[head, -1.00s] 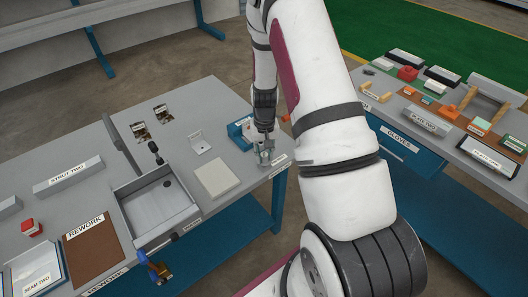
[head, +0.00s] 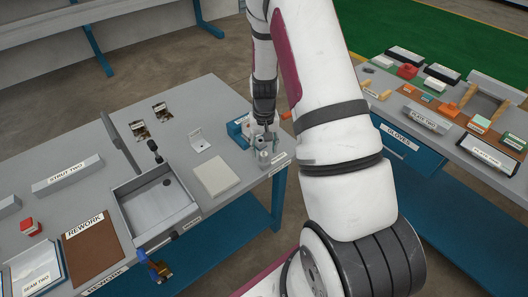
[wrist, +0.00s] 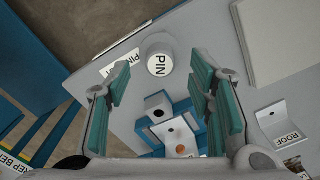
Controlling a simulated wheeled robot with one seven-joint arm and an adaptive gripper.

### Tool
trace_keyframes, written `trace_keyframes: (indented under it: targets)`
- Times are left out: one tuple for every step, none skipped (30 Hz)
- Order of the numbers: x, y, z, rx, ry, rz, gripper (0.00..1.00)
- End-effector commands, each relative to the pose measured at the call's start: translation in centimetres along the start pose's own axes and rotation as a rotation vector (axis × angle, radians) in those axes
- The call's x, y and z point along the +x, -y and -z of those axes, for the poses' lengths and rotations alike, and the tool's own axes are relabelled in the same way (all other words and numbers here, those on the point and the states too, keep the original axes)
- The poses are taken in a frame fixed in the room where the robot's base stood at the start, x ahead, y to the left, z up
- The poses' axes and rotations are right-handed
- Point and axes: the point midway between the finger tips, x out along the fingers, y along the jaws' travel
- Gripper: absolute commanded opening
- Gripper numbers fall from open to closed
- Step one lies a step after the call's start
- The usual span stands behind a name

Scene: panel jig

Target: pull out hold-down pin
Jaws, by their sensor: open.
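A round grey piece with a white PIN label (wrist: 160,60) stands near the table corner in the wrist view. Beside it is a blue fixture (wrist: 178,110) holding a grey block with a dark hole (wrist: 157,104). A second light block there has an orange spot (wrist: 181,149). The blue fixture also shows in the head view (head: 238,128). My gripper (wrist: 162,84) is open and empty above these parts, with the labelled piece just beyond the fingertips, between their lines. In the head view my gripper (head: 264,146) partly covers them. I cannot tell which part is the hold-down pin.
A pale flat panel (head: 214,175) and a ROOF bracket (head: 200,142) lie left of my gripper. A grey tray (head: 158,205) is farther left. The table edge (head: 284,165) is close on the right. A second table with several parts and a GLOVES drawer (head: 398,140) stands beyond a gap.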

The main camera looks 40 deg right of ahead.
Motion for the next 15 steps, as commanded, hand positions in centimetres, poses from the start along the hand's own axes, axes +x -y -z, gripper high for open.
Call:
trace_keyframes:
  targets:
    - [-1.2, 0.0, 0.1, -0.001, -0.005, 0.0, 0.48]
    - [-1.9, 0.0, 0.1, -0.001, -0.005, 0.0, 0.48]
    - [-2.8, 0.0, 0.1, -0.002, -0.005, 0.0, 0.48]
    - [-3.4, 0.0, 0.1, -0.002, -0.004, 0.0, 0.48]
    - [-4.0, 0.0, 0.1, -0.002, -0.006, 0.0, 0.48]
    - [-4.8, 0.1, 0.1, -0.002, -0.004, 0.0, 0.48]
    - [-5.3, 0.1, 0.1, -0.001, -0.005, 0.0, 0.48]
    - [-5.9, 0.1, 0.1, -0.001, -0.004, 0.001, 0.48]
    - [-6.5, 0.0, 0.1, 0.0, -0.004, 0.0, 0.48]
    - [-7.0, 0.0, 0.1, 0.0, -0.004, 0.0, 0.48]
    - [-7.4, 0.0, 0.1, 0.0, -0.003, 0.0, 0.48]
    - [-7.8, 0.0, 0.1, 0.0, -0.003, 0.0, 0.48]
    - [-8.1, 0.0, 0.1, 0.0, -0.003, 0.0, 0.48]
    - [-8.4, 0.0, 0.1, 0.0, -0.002, 0.0, 0.48]
    - [-8.7, 0.0, 0.0, 0.0, -0.001, -0.001, 0.48]
